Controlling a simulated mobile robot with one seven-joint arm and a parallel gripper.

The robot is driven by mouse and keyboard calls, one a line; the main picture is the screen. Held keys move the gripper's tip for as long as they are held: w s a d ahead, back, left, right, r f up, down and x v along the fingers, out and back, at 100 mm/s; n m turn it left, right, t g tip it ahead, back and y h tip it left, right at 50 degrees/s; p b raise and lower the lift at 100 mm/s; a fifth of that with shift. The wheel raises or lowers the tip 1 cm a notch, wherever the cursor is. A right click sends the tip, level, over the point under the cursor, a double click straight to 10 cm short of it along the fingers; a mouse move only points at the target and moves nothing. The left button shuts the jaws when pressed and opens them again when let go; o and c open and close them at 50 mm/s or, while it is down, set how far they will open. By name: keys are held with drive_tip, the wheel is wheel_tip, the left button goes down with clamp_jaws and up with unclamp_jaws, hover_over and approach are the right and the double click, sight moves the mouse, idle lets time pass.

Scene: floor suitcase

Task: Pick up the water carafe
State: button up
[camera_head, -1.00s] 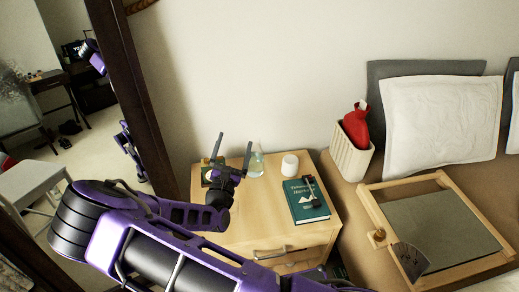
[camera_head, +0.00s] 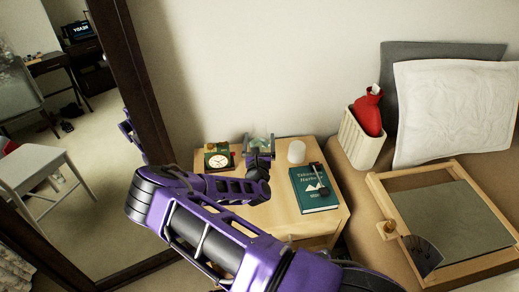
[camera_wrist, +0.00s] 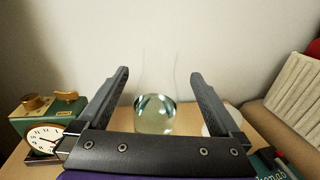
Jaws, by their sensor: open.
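The water carafe (camera_wrist: 154,112) is clear glass with some water in its bottom. It stands upright on the wooden nightstand (camera_head: 285,213) near the wall. In the wrist view it shows between and beyond the two fingers of my gripper (camera_wrist: 157,88), which is open and empty. In the head view my gripper (camera_head: 259,137) is in front of the carafe and covers most of it; a little glass shows between the fingers. I cannot tell from these views how far the fingertips are from the glass.
A teal book (camera_head: 313,189) lies at front right. The wall is behind.

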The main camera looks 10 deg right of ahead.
sight(259, 133)
drive_tip(key=shift+w+d+b, duration=0.2)
drive_tip(key=shift+w+b, duration=0.05)
drive_tip(key=shift+w, duration=0.75)
drive_tip(key=shift+w+d+b, duration=0.15)
drive_tip(key=shift+w+b, duration=0.1)
drive_tip(key=shift+w, duration=0.7)
drive_tip(key=shift+w+d+b, duration=0.2)
drive_tip(key=shift+w+b, duration=0.05)
drive_tip(key=shift+w, duration=0.75)
clamp_jaws()
drive_tip(key=shift+r, duration=0.15)
